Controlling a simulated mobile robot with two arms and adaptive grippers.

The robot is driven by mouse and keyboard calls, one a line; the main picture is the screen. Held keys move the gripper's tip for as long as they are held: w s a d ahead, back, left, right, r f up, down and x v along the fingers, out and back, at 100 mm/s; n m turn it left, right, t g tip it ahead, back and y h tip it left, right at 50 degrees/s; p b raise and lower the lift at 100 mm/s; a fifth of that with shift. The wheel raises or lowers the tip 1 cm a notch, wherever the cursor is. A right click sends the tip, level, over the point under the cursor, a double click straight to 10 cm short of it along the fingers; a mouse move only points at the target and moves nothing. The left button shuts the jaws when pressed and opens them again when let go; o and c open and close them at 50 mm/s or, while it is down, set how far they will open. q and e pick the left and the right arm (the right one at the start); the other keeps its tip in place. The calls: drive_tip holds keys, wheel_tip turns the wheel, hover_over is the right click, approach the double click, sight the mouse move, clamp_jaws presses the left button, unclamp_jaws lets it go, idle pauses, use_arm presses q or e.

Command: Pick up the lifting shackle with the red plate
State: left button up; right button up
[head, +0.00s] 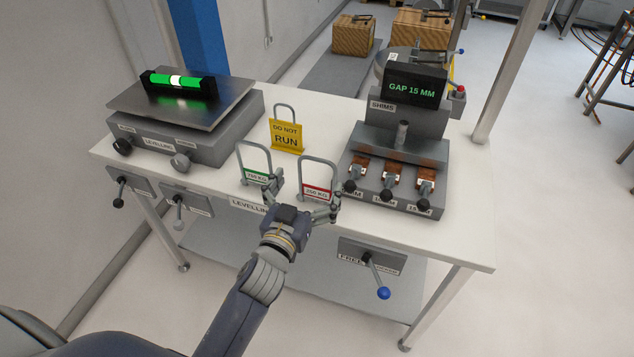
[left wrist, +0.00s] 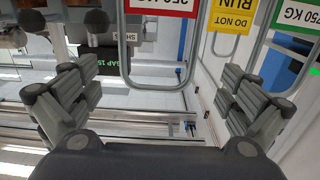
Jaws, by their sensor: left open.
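The lifting shackle with the red plate (head: 317,192) stands on the white table, a grey loop above a plate reading 250 KG. My left gripper (head: 302,202) is open at its near side, its fingers spread to the left and right of the red plate. In the left wrist view, which is upside down, the shackle's loop (left wrist: 155,88) shows between the open fingers, with the red plate (left wrist: 160,6) cut off at the top. I cannot tell whether the fingers touch it. My right gripper is not in view.
A green-plate shackle (head: 257,178) stands close by on the left, near the left finger. A yellow DO NOT RUN sign (head: 286,136) stands behind. The shims fixture (head: 385,185) is close on the right; the levelling unit (head: 183,130) is at the left.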

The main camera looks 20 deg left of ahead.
use_arm(q)
drive_tip(key=w, duration=0.3)
drive_tip(key=w+p, duration=0.1)
drive_tip(key=w, duration=0.1)
drive_tip(key=shift+d+f, duration=0.1)
drive_tip(key=shift+d, duration=0.15)
drive_tip(key=shift+s, duration=0.1)
drive_tip(key=shift+c, duration=0.6)
drive_tip(key=c, duration=1.3)
